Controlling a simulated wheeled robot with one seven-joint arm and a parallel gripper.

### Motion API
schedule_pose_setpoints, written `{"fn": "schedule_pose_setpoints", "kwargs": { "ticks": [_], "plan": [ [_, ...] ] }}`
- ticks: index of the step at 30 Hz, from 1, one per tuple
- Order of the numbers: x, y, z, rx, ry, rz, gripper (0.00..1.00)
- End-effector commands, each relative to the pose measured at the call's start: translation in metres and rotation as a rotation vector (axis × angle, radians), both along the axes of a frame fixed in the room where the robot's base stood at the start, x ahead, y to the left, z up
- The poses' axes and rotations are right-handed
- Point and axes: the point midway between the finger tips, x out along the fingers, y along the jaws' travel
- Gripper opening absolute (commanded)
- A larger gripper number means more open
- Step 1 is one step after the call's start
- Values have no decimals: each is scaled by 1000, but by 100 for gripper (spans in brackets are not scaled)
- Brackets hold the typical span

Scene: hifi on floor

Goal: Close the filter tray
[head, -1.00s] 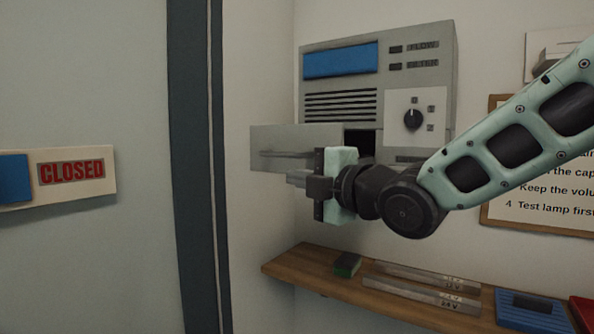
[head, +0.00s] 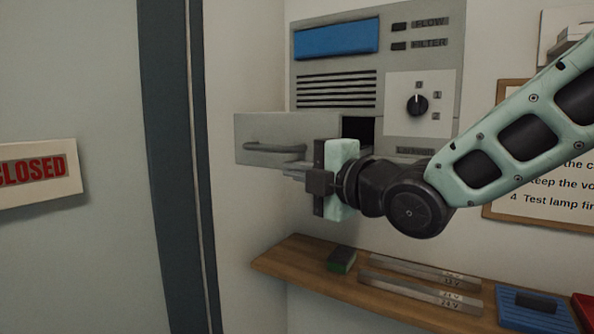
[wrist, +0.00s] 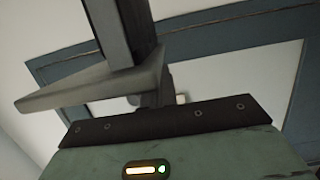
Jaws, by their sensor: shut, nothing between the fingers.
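The filter tray (head: 255,131) is a grey drawer with a bar handle on its front. In the head view it stands pulled out to the left of the grey wall unit (head: 450,75), with a dark opening (head: 358,130) behind it. My gripper (head: 291,174) is shut and empty. It points left, just below the tray's lower edge in the picture; I cannot tell whether it touches the tray. In the wrist view, grey and dark parts rise above the gripper's body (wrist: 165,155); I cannot tell whether any is the tray.
A wooden shelf (head: 300,262) below holds a green-and-black block (head: 342,261), labelled metal strips (head: 420,292) and a blue item (head: 538,312). A door with a "CLOSED" sign (head: 40,174) is at left. A framed notice (head: 500,210) hangs at right, behind my arm.

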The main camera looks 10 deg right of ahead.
Motion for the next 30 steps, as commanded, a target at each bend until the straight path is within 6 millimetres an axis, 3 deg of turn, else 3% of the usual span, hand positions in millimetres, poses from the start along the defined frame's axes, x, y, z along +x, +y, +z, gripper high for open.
{"fn": "schedule_pose_setpoints", "kwargs": {
  "ticks": [15, 30],
  "plan": [
    [91, -71, -1, 0, -1, -5, 0],
    [100, -78, 0, 0, 0, -2, 0]
  ]
}}
